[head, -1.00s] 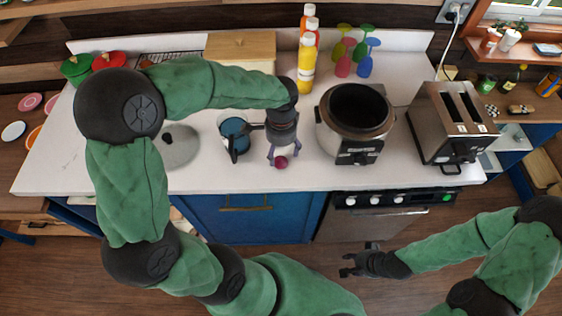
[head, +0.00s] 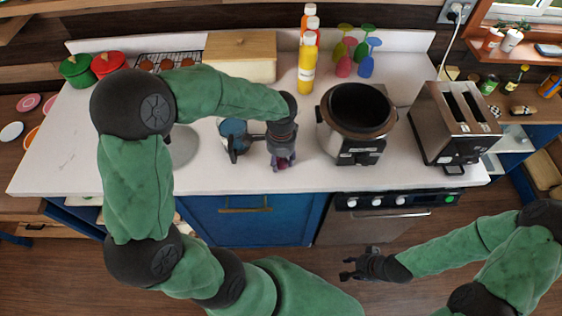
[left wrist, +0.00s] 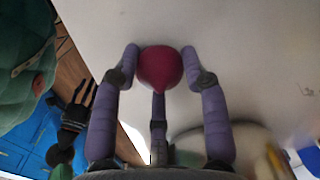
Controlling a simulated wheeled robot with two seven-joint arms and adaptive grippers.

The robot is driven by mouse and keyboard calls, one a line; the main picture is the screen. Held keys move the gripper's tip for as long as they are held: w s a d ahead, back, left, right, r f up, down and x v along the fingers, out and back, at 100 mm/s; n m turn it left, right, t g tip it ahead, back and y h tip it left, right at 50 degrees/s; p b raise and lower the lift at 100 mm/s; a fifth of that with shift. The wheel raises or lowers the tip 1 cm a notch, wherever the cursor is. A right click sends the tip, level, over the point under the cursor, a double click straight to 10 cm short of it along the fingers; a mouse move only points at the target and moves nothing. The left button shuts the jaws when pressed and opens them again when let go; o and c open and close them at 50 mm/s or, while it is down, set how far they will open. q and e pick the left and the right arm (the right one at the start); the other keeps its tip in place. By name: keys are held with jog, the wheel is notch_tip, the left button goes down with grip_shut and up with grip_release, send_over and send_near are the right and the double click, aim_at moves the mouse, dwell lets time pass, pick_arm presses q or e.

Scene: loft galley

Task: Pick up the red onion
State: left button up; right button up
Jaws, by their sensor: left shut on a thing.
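The red onion (left wrist: 160,67) is a round, dark red-purple bulb at the tips of my left gripper's fingers in the left wrist view. In the head view the fingers and wrist mostly hide the onion. Whether it still touches the counter is hard to tell. My right gripper (head: 348,268) is open and empty, in front of the counter above the floor.
A steel cooker (head: 350,150) stands close right, with a toaster (head: 455,135) beyond. Sauce bottles (head: 307,70) and coloured glasses (head: 366,62) stand at the back. The counter's front strip (head: 210,182) is clear.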

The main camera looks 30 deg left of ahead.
aim_at(281, 160)
pick_arm(q)
jog(key=shift+r, duration=0.4)
jog(key=r, duration=0.1)
jog(key=r+p, duration=0.1)
jog(key=r, duration=0.1)
jog(key=shift+s+d+r, duration=0.15)
jog(key=shift+s+d, duration=0.05)
jog(key=shift+s, duration=0.05)
jog(key=s+d+r+p, duration=0.4)
jog(key=s+d+r, duration=0.5)
jog(key=s, duration=0.1)
jog(key=w+d+r+p, duration=0.1)
jog(key=w+r+p, duration=0.3)
jog(key=w, duration=0.4)
jog(key=w+d+r+p, duration=0.1)
jog(key=w+r+p, duration=0.35)
jog(key=w, duration=0.35)
jog(key=w+d+f+p, duration=0.1)
jog(key=w+p, duration=0.5)
jog(key=w, duration=0.9)
jog(key=shift+w+d+f, duration=0.2)
jog(key=shift+d+f, duration=0.1)
jog(key=shift+d, duration=0.55)
jog(key=shift+f, duration=0.1)
